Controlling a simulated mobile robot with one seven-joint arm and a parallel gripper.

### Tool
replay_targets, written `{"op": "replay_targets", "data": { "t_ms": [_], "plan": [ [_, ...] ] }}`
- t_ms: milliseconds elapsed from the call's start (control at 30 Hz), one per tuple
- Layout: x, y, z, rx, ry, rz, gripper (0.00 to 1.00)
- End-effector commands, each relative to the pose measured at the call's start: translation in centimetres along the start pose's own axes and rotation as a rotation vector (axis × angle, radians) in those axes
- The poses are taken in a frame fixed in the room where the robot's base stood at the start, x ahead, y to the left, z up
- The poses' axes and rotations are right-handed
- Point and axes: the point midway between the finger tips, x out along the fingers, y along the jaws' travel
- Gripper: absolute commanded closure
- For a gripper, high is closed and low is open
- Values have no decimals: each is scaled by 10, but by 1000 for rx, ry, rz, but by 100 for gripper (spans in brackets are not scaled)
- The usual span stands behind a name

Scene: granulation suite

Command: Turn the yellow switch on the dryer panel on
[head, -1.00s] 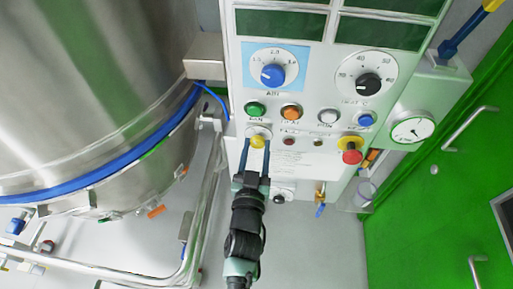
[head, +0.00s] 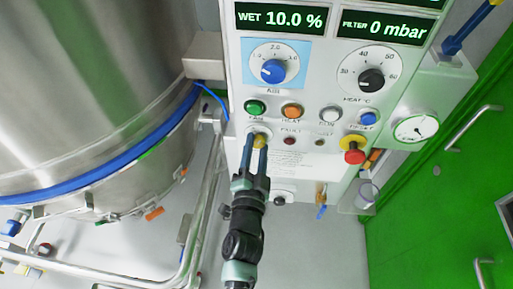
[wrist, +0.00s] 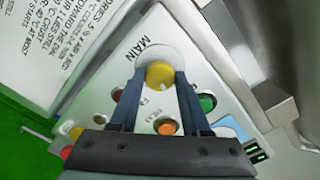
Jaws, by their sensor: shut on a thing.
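The dryer panel (head: 300,165) is pale grey, with lit displays reading "WET 10.0 %" (head: 281,18) and "FILTER 0 mbar" (head: 383,27). The yellow switch (head: 259,141) sits at the panel's lower left, below the green button. In the wrist view the yellow switch (wrist: 160,74) has a white mark on its face and the label "MAIN" beside it. My gripper (head: 255,149) reaches up from below and is shut on the yellow switch, one finger on each side. The fingers hide part of the switch in the head view.
Around the switch are a green button (head: 255,107), an orange button (head: 292,111), a blue dial (head: 273,71), a black dial (head: 371,79) and a red emergency stop (head: 354,156). A large steel vessel (head: 90,80) stands left. A green door (head: 430,220) is at right.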

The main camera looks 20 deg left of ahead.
Motion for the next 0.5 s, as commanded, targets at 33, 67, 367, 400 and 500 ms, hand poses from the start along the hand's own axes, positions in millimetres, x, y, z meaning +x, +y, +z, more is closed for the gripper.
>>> {"op": "replay_targets", "data": {
  "t_ms": [33,67,367,400,500],
  "plan": [
    [0,1,1,27,-1,1,100],
    [0,0,1,43,-1,1,100],
    [0,0,0,140,0,1,100],
    [0,0,0,146,0,1,100],
    [0,0,0,155,0,1,100]
  ]
}}
